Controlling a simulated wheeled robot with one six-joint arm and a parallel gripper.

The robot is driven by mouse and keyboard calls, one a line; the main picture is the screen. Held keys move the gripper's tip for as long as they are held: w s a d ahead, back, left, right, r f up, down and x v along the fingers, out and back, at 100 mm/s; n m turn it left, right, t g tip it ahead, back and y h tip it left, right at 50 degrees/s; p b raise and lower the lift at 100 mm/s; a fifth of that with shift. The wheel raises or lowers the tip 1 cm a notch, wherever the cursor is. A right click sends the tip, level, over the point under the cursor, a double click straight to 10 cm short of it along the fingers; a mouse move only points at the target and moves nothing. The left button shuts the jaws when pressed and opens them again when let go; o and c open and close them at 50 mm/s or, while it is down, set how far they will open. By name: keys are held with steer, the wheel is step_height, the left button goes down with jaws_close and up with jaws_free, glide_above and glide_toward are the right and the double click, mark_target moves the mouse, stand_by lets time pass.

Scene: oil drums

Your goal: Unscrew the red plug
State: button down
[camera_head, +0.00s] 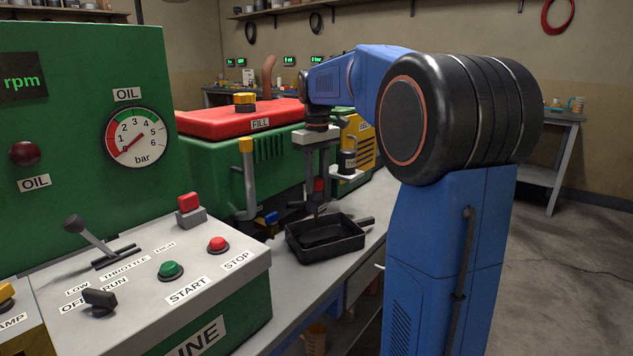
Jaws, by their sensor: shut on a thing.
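My gripper (316,206) points down beside the front of the green engine housing, above the black drain tray (352,245). Its fingers are closed around a small red part, the red plug (319,185), which shows between them. The fingers hide much of the plug, so I cannot tell whether it is still seated in the engine or free of it. The tray stands on the grey bench, and its inside looks dark with no clear contents.
A green engine housing (205,150) with a red cover (215,120) and yellow FILL cap (244,99) stands behind. A yellow-handled dipstick pipe (248,180) is left of my gripper. The control console (150,265) fills the front left. The floor at right is clear.

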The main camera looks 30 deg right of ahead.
steer(key=shift+n, duration=1.7)
steer(key=c, duration=1.3)
jaws_free()
steer(key=shift+o, duration=0.2)
steer(key=m, duration=1.2)
steer(key=shift+m, duration=0.3)
steer(key=m, duration=0.6)
steer(key=shift+a, duration=0.1)
steer(key=m, duration=0.6)
steer(key=shift+m, duration=0.3)
